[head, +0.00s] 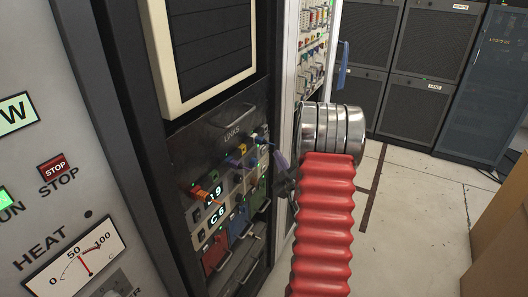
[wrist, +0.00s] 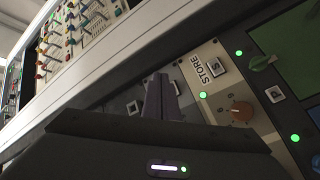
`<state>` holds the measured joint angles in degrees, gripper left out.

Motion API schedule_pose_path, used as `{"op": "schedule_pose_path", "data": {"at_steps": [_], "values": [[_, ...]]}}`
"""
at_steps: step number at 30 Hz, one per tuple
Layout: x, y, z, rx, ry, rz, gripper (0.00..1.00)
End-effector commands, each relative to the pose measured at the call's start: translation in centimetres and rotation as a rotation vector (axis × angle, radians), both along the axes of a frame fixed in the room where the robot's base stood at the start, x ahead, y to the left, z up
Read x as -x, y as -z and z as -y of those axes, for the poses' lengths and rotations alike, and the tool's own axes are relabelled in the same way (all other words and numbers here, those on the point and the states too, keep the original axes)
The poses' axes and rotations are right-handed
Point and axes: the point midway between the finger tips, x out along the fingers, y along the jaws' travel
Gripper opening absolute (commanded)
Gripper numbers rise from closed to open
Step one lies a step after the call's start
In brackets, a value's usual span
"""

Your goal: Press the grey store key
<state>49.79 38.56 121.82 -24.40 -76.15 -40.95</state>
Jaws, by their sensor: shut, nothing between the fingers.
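The grey store key (wrist: 217,66), marked S, sits on a pale panel beside the printed word STORE in the wrist view. My gripper (wrist: 161,86) is shut and empty, its fingers pointing up at the panel. In that picture its tips are to the left of the store key and a little lower, apart from it. I cannot tell how far the tips are from the panel. In the head view my gripper (head: 283,172) is in front of the rack's right edge, partly behind my arm. I cannot make out the store key there.
An orange knob (wrist: 240,111), a grey P key (wrist: 275,93) and a green knob (wrist: 263,62) are right of the store key. Another key (wrist: 132,107) is left of my fingers. The LINKS panel (head: 215,130) has coloured plugs and handles. Clear floor (head: 415,215) lies right.

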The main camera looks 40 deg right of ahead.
Motion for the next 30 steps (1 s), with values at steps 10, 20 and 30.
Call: {"op": "schedule_pose_path", "data": {"at_steps": [10, 20, 30], "values": [[-2.1, 0.0, -0.7, 0.000, -0.001, -0.001, 0.00], [-2.1, 0.0, -0.8, 0.000, 0.000, 0.000, 0.00], [-2.1, 0.0, -0.7, 0.000, 0.000, 0.000, 0.00]]}}
